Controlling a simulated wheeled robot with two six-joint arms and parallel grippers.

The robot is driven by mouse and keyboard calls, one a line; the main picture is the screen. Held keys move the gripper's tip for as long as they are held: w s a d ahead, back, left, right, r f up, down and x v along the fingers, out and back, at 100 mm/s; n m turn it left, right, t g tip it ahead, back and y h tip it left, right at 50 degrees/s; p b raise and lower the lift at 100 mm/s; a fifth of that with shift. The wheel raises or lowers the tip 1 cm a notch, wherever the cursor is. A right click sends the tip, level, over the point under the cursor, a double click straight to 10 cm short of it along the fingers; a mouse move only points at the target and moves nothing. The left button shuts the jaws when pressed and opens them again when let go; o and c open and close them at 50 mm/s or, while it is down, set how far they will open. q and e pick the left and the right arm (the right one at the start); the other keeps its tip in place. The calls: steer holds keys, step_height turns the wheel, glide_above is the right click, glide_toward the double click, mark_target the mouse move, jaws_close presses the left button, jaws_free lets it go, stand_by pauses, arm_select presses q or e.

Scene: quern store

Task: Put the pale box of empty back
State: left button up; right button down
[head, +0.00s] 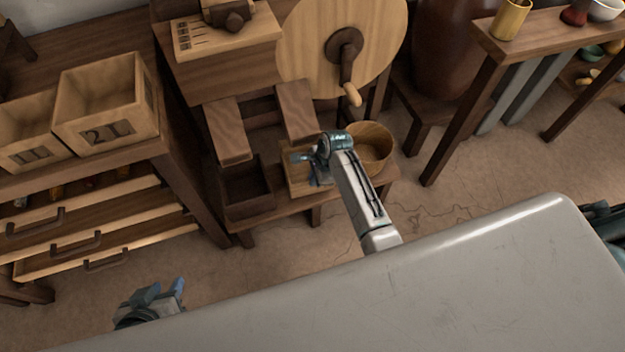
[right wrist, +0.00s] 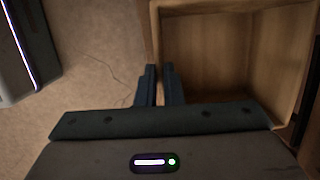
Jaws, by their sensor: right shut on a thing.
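A pale wooden box (head: 296,181) is at the low bench under the quern, partly hidden by my right gripper (head: 312,168). In the right wrist view the pale box (right wrist: 155,30) is open-topped and its visible inside is empty. My right gripper (right wrist: 159,84) is shut on the box's wall at the left of that view. I cannot tell whether the box rests on the bench or is held just above it. My left gripper (head: 161,293) is low at the left, its fingers apart with nothing visible between them.
A dark box (head: 246,192) and a round tub (head: 372,146) flank the pale box on the low bench (head: 285,208). Two pale numbered boxes, one marked 11 (head: 27,154) and one 21 (head: 107,128), stand on a drawer cabinet. A grey surface (head: 400,290) fills the front.

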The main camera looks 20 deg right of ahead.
steer(key=shift+w+f+b, duration=0.25)
steer(key=shift+w+f, duration=0.1)
steer(key=shift+f, duration=0.2)
steer(key=shift+w+f+b, duration=0.25)
steer(key=shift+w+f, duration=0.1)
steer(key=shift+f, duration=0.2)
steer(key=shift+p, duration=0.55)
steer(key=shift+f, duration=0.4)
steer(key=c, duration=1.6)
jaws_free()
steer(key=shift+o, duration=0.2)
arm_select(q)
steer(key=shift+f, duration=0.1)
arm_select(e)
steer(key=shift+f, duration=0.1)
